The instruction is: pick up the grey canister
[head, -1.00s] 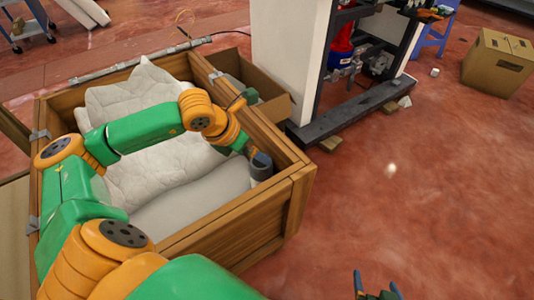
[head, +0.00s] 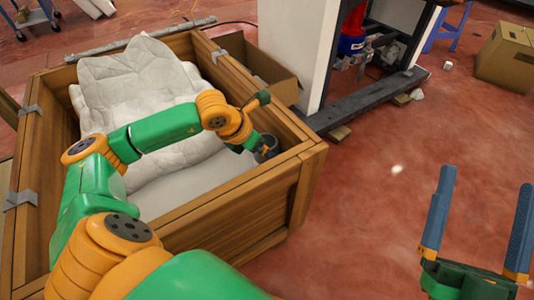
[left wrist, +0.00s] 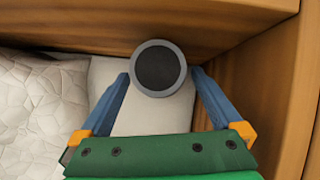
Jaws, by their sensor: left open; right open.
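The grey canister (left wrist: 158,68) has a dark round top with a lighter grey rim. It stands in the right corner of a wooden crate (head: 215,205) and shows partly in the head view (head: 268,149), behind my left gripper. My left gripper (left wrist: 161,74) is open, with one blue finger on each side of the canister. A narrow gap seems to show at each fingertip, so I cannot tell if either touches. My right gripper (head: 485,178) is open and empty, over the red floor at the right of the head view.
The crate's wooden walls rise close to the canister. A white quilted cushion (head: 140,85) fills much of the crate. A cardboard box (head: 262,68) and a dark metal frame (head: 372,100) stand behind.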

